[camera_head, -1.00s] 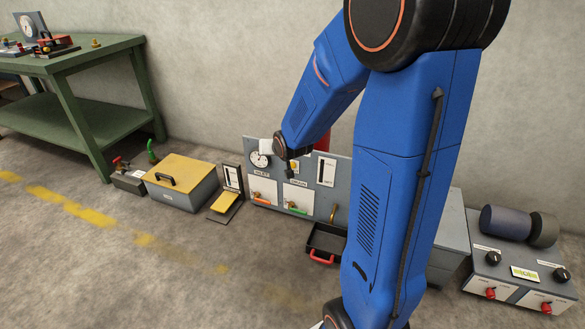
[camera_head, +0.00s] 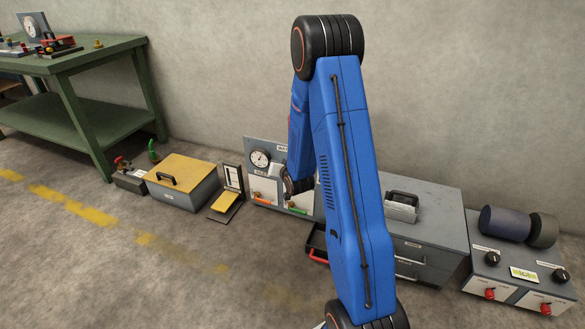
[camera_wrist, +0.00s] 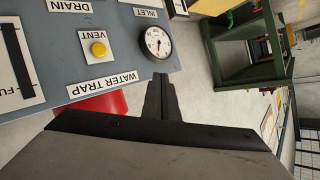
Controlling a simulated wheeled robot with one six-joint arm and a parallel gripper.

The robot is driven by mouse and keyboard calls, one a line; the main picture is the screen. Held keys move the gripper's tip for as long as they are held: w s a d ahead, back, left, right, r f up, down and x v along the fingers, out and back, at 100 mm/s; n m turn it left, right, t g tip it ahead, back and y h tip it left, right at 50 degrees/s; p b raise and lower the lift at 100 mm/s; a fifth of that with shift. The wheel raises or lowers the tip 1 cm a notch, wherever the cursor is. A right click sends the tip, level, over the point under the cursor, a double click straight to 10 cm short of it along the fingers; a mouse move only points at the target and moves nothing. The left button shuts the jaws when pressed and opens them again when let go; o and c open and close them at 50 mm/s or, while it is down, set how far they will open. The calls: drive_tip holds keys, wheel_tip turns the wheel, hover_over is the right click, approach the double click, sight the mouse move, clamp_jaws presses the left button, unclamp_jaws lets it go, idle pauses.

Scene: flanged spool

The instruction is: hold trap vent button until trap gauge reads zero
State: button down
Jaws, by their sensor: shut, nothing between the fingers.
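The water trap panel (camera_wrist: 120,60) shows turned over in the wrist view. Its round yellow vent button (camera_wrist: 98,49) sits beside the VENT label. The trap gauge (camera_wrist: 158,42) is a white dial with a black rim to the right of the button; its reading is too small to be sure of. The gauge also shows in the head view (camera_head: 260,158), where my arm hides the button. My gripper (camera_wrist: 160,78) is shut and empty. Its fingertips appear just below the gauge and right of the button in the wrist view, not over the button.
A red cylinder (camera_wrist: 95,106) lies beyond the panel edge. A black tray with a red handle (camera_head: 318,255) is on the floor before the panel. A grey drawer cabinet (camera_head: 435,225) stands right of it, a yellow-topped box (camera_head: 186,168) left. Open floor lies in front.

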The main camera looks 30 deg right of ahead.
drive_tip(key=s+d+f+m+t, duration=0.1)
drive_tip(key=d+f+m+t, duration=0.1)
drive_tip(key=f, duration=0.9)
drive_tip(key=shift+d+f+h, duration=0.2)
drive_tip(key=shift+d+h, duration=0.1)
drive_tip(key=shift+d, duration=0.4)
drive_tip(key=w+d, duration=0.5)
drive_tip(key=d, duration=0.2)
drive_tip(key=shift+w, duration=0.15)
idle(1.8)
drive_tip(key=shift+w+d, duration=0.25)
drive_tip(key=shift+d, duration=0.05)
